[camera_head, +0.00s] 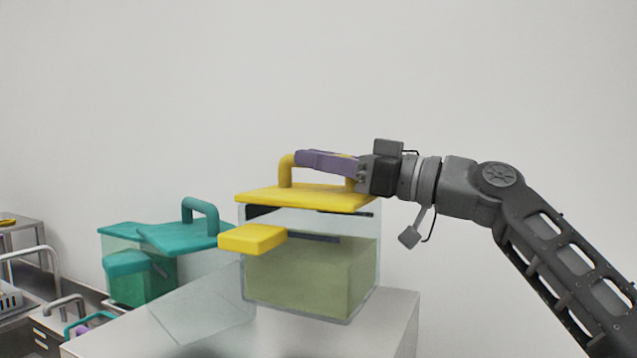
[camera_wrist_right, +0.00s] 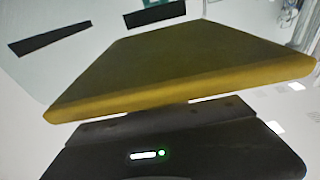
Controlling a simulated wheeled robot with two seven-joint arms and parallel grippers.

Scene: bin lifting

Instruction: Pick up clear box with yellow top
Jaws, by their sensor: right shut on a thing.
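The clear box (camera_head: 309,278) with a yellow lid (camera_head: 305,197) stands upright over the light counter. It has an arched yellow handle (camera_head: 286,170) and a yellow front tab, and its lower part looks pale green. My right gripper (camera_head: 325,160) comes in from the right with its purple fingers shut on the top bar of the handle. The fingers hide most of that bar. In the right wrist view the underlit yellow lid (camera_wrist_right: 190,65) fills the middle, and the fingertips do not show. Whether the box's bottom touches the counter is hard to tell. My left gripper is not in view.
A teal-lidded clear box (camera_head: 138,284) stands to the left, close to the clear box. The light counter (camera_head: 395,325) has bare space at right front. A sink with taps and a metal table (camera_head: 22,225) are at far left. The wall behind is plain.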

